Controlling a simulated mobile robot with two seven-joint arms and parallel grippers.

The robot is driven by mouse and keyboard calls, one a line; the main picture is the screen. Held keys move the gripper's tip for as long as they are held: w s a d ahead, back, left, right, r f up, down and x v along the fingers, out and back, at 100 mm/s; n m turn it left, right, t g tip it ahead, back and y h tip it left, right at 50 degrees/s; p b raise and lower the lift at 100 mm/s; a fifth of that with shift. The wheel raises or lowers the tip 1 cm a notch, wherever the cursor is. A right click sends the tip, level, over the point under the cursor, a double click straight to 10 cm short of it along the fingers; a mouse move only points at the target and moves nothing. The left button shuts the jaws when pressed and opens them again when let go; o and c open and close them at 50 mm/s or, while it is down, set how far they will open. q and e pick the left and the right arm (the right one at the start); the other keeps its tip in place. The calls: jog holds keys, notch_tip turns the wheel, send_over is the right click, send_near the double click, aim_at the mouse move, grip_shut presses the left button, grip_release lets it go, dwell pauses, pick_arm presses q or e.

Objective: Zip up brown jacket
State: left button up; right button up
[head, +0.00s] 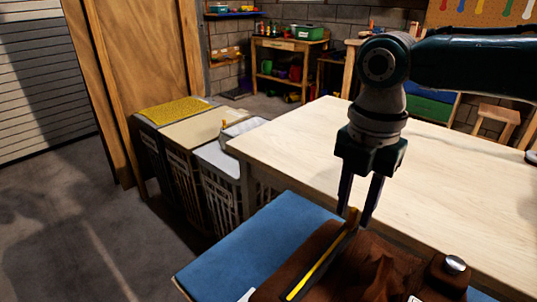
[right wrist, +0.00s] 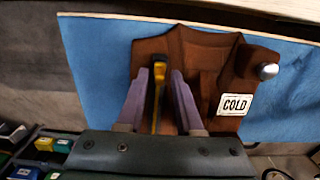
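The brown jacket (head: 375,268) lies on a blue board (head: 240,255); it also shows in the right wrist view (right wrist: 205,62). A yellow zipper strip with dark edges (head: 318,268) runs along the jacket. Its far end has a small brown piece near my fingertips. My right gripper (head: 358,210) points down over this end, fingers apart. In the right wrist view its fingers (right wrist: 160,75) stand on either side of the yellow strip (right wrist: 158,78), with gaps visible. Whether they touch the jacket, I cannot tell. My left gripper is not in view.
A pale wooden table (head: 300,140) adjoins the blue board. Several hampers (head: 190,150) stand to its left. Open floor (head: 80,230) lies at far left.

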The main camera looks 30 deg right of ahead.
aim_at(354, 210)
jog(key=shift+o, duration=0.6)
jog(key=shift+r, duration=0.1)
notch_tip(354, 210, up, 10)
jog(key=p, duration=0.1)
